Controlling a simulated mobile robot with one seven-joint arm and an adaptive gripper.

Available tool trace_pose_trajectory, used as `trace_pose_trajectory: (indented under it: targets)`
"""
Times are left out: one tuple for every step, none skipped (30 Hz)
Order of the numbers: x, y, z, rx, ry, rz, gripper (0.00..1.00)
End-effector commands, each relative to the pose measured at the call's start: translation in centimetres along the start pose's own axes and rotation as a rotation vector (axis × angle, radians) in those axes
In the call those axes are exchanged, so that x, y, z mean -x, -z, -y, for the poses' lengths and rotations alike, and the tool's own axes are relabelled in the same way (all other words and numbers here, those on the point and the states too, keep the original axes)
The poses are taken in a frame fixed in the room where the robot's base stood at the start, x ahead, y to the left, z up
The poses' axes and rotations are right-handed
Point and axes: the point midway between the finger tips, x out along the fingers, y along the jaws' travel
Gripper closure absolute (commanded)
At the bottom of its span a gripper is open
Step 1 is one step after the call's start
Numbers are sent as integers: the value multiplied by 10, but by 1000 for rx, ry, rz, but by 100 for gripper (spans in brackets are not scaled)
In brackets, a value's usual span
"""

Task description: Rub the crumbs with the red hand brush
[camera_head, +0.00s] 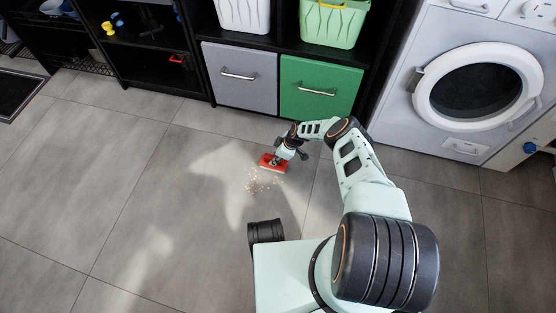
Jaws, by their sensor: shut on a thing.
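The crumbs (259,184) lie as a small pale scatter on the grey tiled floor, in the middle of the view. The red hand brush (272,163) is at the far edge of the crumbs, low at the floor. I cannot tell whether its bristles touch the floor. My gripper (279,157) is above the brush and shut on it. The arm and gripper hide part of the brush's top, and the fingertips are small in this view.
A shelf unit with a grey drawer (238,88) and a green drawer (318,100) stands behind the brush. A white washing machine (420,130) is at the right. A dark mat (18,92) lies at the far left. The floor left of the crumbs is clear.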

Motion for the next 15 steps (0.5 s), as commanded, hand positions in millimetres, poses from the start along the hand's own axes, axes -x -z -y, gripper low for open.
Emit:
trace_pose_trajectory:
  targets:
    - [0,1,2,0,3,0,100]
    - [0,1,4,-1,4,0,100]
    - [0,1,7,0,6,0,100]
    - [0,1,9,0,6,0,100]
    - [0,1,12,0,7,0,100]
    - [0,1,16,0,9,0,100]
    - [0,0,19,-1,9,0,100]
    - [0,0,23,-1,9,1,100]
    - [0,0,27,-2,10,1,100]
    - [0,0,29,-2,10,1,100]
    - [-1,0,32,-2,11,0,100]
    - [-1,-1,35,-2,11,1,100]
    - [-1,-1,37,-2,12,1,100]
    - [-2,-2,39,-2,12,1,100]
    - [-2,-2,41,-2,12,1,100]
